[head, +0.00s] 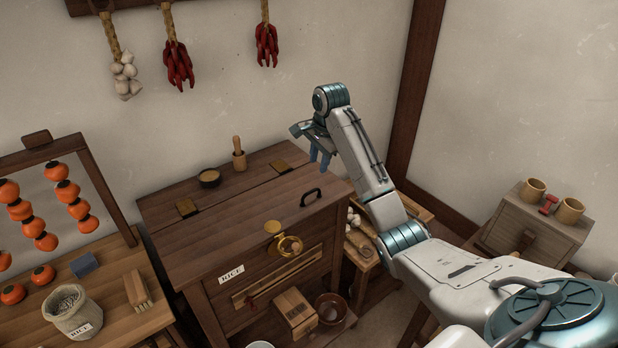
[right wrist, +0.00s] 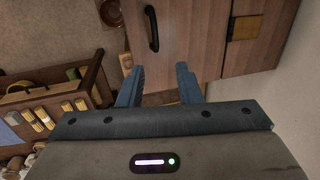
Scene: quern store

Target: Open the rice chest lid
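The rice chest (head: 250,285) is a dark wooden box with a RICE label on its front. Its lid (head: 235,225) lies flat and closed, with a black handle (head: 310,197) near the right end and brass hinges (head: 187,207) along the back seam. A brass hasp (head: 274,228) sits at the lid's front edge. My right gripper (head: 319,160) is open and empty, above the chest's right end and apart from the handle. In the right wrist view the handle (right wrist: 152,29) lies beyond the spread fingertips (right wrist: 158,84). My left gripper is not in view.
A small bowl (head: 209,178) and a wooden mortar with pestle (head: 239,157) stand on the fixed back board behind the lid. A persimmon rack (head: 100,185) stands left. Chillies (head: 178,65) and garlic (head: 126,78) hang above. A low shelf (head: 362,245) stands right of the chest.

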